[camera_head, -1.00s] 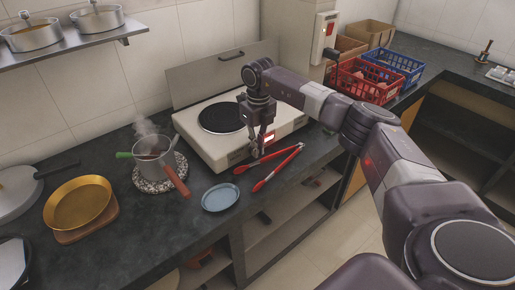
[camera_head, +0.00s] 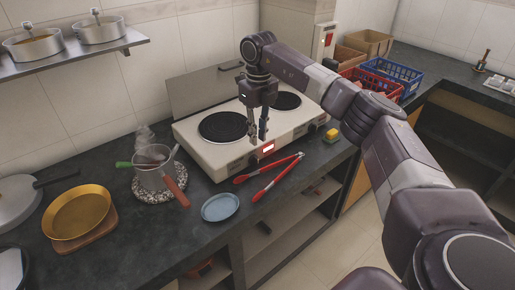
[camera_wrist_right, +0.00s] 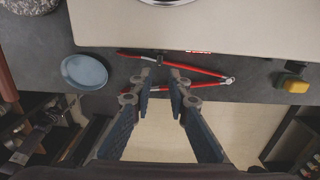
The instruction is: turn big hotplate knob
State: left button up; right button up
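The white hotplate (camera_head: 208,152) stands on the dark counter with two black burners, the larger left burner (camera_head: 226,127) and the smaller right burner (camera_head: 285,101). Its front face carries a lit red display (camera_head: 268,149) and a dark knob (camera_head: 253,161) to the display's left, small in this view. A dark knob-like piece (camera_wrist_right: 160,57) shows at the hotplate's front edge in the right wrist view. My right gripper (camera_head: 258,139) points down over the hotplate's front edge near the display. Its fingers (camera_wrist_right: 161,76) are apart with nothing between them. My left gripper is out of view.
Red tongs (camera_head: 275,181) lie on the counter before the hotplate, under my right gripper. A blue plate (camera_head: 220,207), a steaming pot (camera_head: 153,174) and a golden pan (camera_head: 77,212) are to the left. A yellow sponge (camera_head: 332,135) and a red basket (camera_head: 362,83) are to the right.

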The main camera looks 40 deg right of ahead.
jog(key=shift+r, duration=1.35)
